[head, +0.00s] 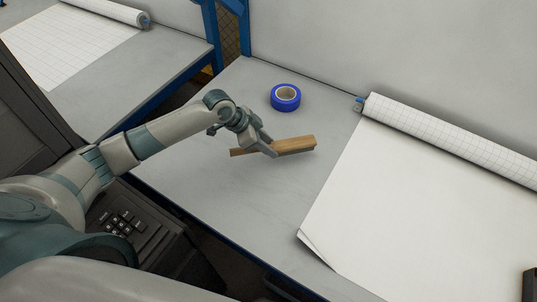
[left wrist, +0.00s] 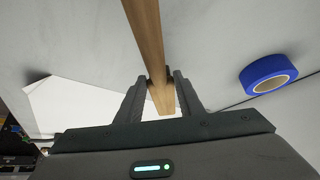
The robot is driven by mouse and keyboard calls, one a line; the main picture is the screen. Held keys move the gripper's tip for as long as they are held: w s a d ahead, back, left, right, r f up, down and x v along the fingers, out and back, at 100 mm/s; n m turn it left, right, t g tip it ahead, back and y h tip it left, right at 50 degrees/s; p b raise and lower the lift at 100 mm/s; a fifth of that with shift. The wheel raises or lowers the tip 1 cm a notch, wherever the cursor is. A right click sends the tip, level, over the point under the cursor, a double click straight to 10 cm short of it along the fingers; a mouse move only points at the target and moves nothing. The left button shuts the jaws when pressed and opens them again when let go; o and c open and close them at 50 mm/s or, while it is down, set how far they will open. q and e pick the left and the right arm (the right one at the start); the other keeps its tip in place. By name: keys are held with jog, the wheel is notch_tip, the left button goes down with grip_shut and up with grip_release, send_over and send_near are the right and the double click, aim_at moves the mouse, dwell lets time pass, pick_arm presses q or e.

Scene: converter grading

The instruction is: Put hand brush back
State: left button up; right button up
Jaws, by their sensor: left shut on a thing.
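The hand brush (head: 295,145) shows as a long wooden bar in the head view. My left gripper (head: 268,146) is shut around its middle. The bar lies roughly level, and a shadow at its right end suggests it is at or just above the grey table; I cannot tell if it touches. In the left wrist view the wooden brush (left wrist: 146,35) runs from the top edge down between the two fingers of the left gripper (left wrist: 160,82). Bristles are hard to make out. My right gripper is not in view.
A roll of blue tape (head: 286,97) lies behind the brush, also in the left wrist view (left wrist: 267,74). A gridded paper roll (head: 450,137) with a white sheet (head: 410,210) covers the table's right part.

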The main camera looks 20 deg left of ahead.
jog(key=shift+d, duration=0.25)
